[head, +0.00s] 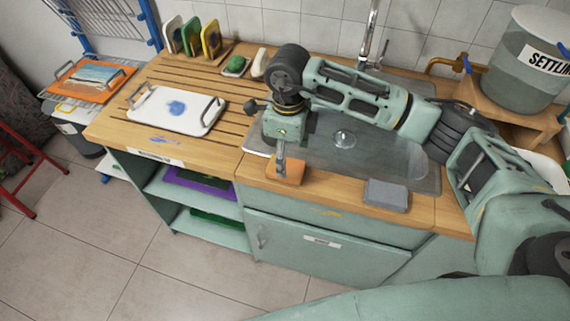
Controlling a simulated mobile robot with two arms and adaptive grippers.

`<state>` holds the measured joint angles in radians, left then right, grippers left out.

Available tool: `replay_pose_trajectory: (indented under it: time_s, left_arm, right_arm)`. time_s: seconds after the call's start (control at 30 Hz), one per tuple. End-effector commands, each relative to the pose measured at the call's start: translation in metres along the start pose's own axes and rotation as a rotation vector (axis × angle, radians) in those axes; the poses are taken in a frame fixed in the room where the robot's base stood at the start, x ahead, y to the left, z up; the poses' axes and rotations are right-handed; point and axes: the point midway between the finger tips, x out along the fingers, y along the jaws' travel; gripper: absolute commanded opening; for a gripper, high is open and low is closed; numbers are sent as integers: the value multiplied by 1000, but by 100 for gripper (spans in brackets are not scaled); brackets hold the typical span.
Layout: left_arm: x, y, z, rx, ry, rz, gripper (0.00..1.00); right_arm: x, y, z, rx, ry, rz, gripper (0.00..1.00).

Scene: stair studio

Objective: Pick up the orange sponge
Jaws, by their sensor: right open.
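The orange sponge (293,174) lies at the front edge of the wooden counter, just in front of the sink. My right gripper (281,170) comes down from above with its fingers pointing at the sponge and covering part of its left side. The right gripper is open. In this view I cannot tell whether the fingers touch the sponge or straddle it. My left gripper is not in view.
A grey block (386,195) lies to the right on the counter edge. The metal sink (410,178) is behind. A white tray (145,119) with a blue stain stands on the slatted drainer at left. A clear bucket (522,73) stands at back right.

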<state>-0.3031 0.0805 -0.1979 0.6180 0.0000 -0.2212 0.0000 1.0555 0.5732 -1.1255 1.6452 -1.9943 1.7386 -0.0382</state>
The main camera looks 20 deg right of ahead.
Motion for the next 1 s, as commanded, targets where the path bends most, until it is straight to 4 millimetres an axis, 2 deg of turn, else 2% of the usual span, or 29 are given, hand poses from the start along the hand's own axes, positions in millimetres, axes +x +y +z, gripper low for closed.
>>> replay_pose_trajectory:
  time_s: [0.13, 0.3, 0.5, 0.63, 1.0]
  left_arm:
    - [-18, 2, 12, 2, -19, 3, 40]
    - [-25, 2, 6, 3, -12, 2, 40]
    - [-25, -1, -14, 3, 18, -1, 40]
    - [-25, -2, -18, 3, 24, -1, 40]
    - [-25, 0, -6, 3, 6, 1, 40]
  right_arm:
    - [16, 3, 2, 2, 1, 5, 72]
    - [42, 4, 4, 1, -1, 5, 72]
    - [51, 3, 4, 1, -3, 2, 72]
    - [51, 3, 4, 1, -3, 2, 71]
    - [50, 3, 4, 1, -3, 2, 39]
